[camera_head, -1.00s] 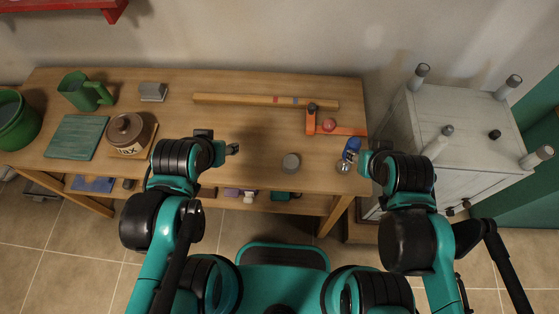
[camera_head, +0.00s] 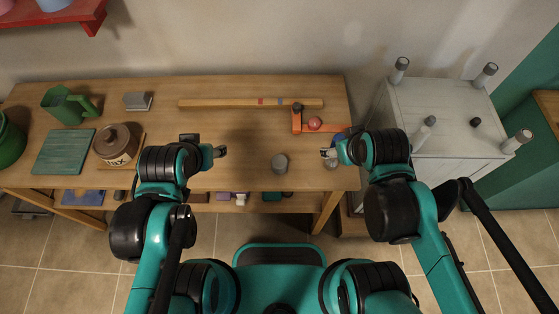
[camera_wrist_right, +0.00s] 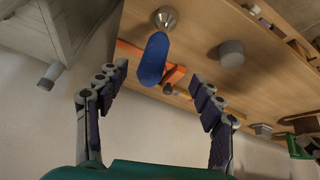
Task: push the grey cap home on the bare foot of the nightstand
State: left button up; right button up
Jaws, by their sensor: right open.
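The pale nightstand (camera_head: 450,100) stands upturned at the right with its legs up. Grey ends show on its legs; I cannot tell for sure which foot is bare, perhaps the near left one (camera_head: 430,121). A small dark round piece (camera_head: 476,122) lies on its underside. A grey cylinder (camera_head: 280,163) stands on the bench, also in the right wrist view (camera_wrist_right: 231,53). I cannot tell which of these two is the cap. My right gripper (camera_wrist_right: 160,78) is open and empty over the bench's right end. My left gripper (camera_head: 212,152) hovers over the bench; its jaws are unclear.
A brown jar (camera_head: 115,147) and green jug (camera_head: 68,105) stand left.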

jog(key=w+a+n+g+p, duration=0.2)
jog(key=w+a+n, duration=0.1)
jog(key=a+n, duration=0.3)
jog(key=n+g+p, duration=0.2)
jog(key=n+g, duration=0.2)
jog(key=n, duration=0.8)
send_over(280, 161)
jog(key=f, duration=0.7)
jog(key=shift+s+d+f, duration=0.15)
jog(key=shift+s+d, duration=0.05)
jog(key=shift+s, duration=0.05)
jog(key=shift+s+a+f+n, duration=0.1)
jog(key=shift+a+f+n, duration=0.1)
jog(key=shift+f+n, duration=0.15)
jog(key=f+b, duration=0.1)
jog(key=f, duration=0.1)
jog(key=f+b, duration=0.1)
jog(key=f, duration=0.2)
jog(key=f+b, duration=0.1)
jog(key=f, duration=0.1)
jog(key=shift+w+a+f, duration=0.1)
jog(key=shift+w+f, duration=0.2)
jog(key=shift+w, duration=0.05)
pick_arm(q)
jog(key=shift+r, duration=0.85)
pick_arm(e)
jog(key=c, duration=1)
